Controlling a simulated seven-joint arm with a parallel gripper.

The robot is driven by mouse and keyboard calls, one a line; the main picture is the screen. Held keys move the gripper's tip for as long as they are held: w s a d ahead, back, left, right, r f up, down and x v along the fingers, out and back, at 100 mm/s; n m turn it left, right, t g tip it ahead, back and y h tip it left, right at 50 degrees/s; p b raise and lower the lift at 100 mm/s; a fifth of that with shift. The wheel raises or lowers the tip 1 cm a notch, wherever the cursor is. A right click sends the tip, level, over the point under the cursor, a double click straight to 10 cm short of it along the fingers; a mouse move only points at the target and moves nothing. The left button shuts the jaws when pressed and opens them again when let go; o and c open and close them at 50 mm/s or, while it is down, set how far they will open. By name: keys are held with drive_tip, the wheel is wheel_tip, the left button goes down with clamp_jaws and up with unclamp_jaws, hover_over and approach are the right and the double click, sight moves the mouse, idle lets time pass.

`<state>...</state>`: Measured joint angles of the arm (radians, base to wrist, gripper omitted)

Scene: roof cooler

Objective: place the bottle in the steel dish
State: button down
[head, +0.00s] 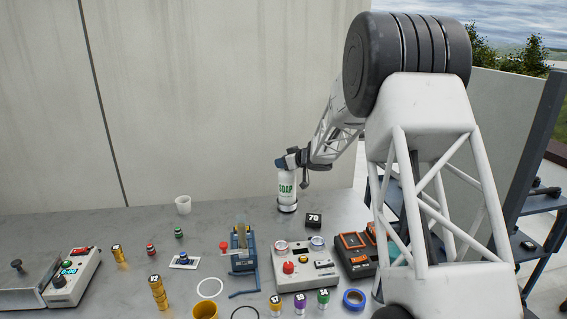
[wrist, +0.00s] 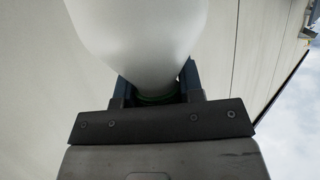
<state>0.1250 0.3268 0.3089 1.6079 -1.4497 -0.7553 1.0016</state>
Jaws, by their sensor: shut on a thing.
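A white bottle with green "SOAP" lettering (head: 287,187) stands upright at the back of the table in the head view. My gripper (head: 287,162) is shut on its top, from above and behind. In the wrist view the white bottle (wrist: 138,35) fills the upper middle between my blue fingers (wrist: 155,80), with a green band near them. A small steel-coloured dish (head: 288,210) shows at the bottle's base. The bottle is over or in it; I cannot tell whether its bottom touches the dish floor.
A black block marked 70 (head: 314,220) is just right of the dish. Control boxes (head: 305,266), an orange-black charger (head: 355,252) and several small cylinders crowd the front.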

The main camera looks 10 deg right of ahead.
drive_tip(key=shift+f, duration=0.1)
drive_tip(key=c, duration=0.8)
unclamp_jaws()
drive_tip(key=shift+o, duration=0.2)
drive_tip(key=v, duration=1.2)
